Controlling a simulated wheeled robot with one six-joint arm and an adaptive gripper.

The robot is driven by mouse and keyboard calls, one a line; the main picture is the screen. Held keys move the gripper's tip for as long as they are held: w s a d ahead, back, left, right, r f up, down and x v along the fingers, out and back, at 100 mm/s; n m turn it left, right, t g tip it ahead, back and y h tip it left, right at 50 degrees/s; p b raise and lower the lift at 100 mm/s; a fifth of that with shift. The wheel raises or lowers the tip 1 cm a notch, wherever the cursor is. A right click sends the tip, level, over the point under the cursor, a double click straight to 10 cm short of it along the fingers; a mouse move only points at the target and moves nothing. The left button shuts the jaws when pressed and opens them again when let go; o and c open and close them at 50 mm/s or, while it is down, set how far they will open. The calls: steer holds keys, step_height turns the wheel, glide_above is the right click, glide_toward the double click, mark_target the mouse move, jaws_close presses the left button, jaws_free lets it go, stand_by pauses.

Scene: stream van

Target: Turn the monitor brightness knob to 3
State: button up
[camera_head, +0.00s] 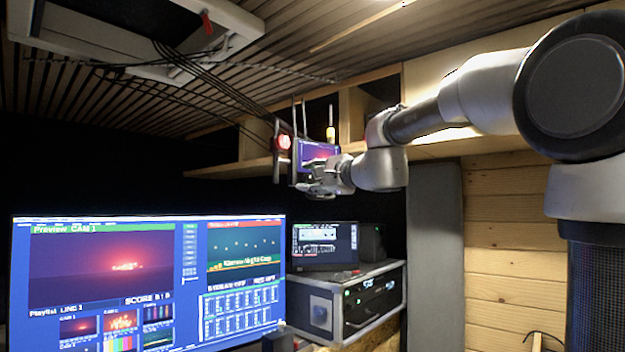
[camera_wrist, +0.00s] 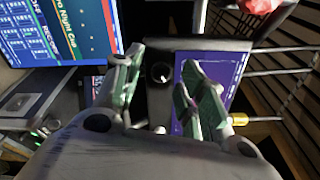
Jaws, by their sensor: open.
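The brightness knob (camera_wrist: 160,72) is a small round black dial on the dark frame of the small monitor (camera_wrist: 222,62). A light mark shows on it, but I cannot read its setting. In the head view the small monitor (camera_head: 318,151) hangs near the shelf with a blue and reddish screen, and my gripper hides its lower part and the knob. My gripper (camera_wrist: 162,64) is open, with one green-padded finger on each side of the knob in the wrist view. I see gaps between fingers and knob; I cannot tell the depth between them.
A large screen (camera_head: 140,290) stands at the lower left. A laptop-like display (camera_head: 324,246) sits on a rack case (camera_head: 350,312). A wooden shelf (camera_head: 230,168) runs behind the small monitor. A yellow-handled tool (camera_wrist: 239,120) and thin rods are close to my right finger.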

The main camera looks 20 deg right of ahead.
steer(key=v, duration=1.2)
steer(key=s+d+f+n+g+h, duration=0.15)
steer(key=s+f+n+g, duration=0.3)
steer(key=f, duration=0.55)
steer(key=s+d+f+n+g, duration=0.25)
steer(key=s+f+n, duration=0.2)
steer(key=f, duration=0.55)
steer(key=s+d+f+n+g+h, duration=0.2)
steer(key=s+d+f+n, duration=0.1)
steer(key=s+f, duration=0.4)
steer(key=s+d+f+n+g+h, duration=0.3)
steer(key=s+f+n, duration=0.2)
steer(key=s+f, duration=0.2)
steer(key=shift+s+g, duration=0.3)
steer(key=shift+s, duration=0.65)
steer(key=shift+d+f, duration=0.1)
steer(key=shift+f, duration=0.05)
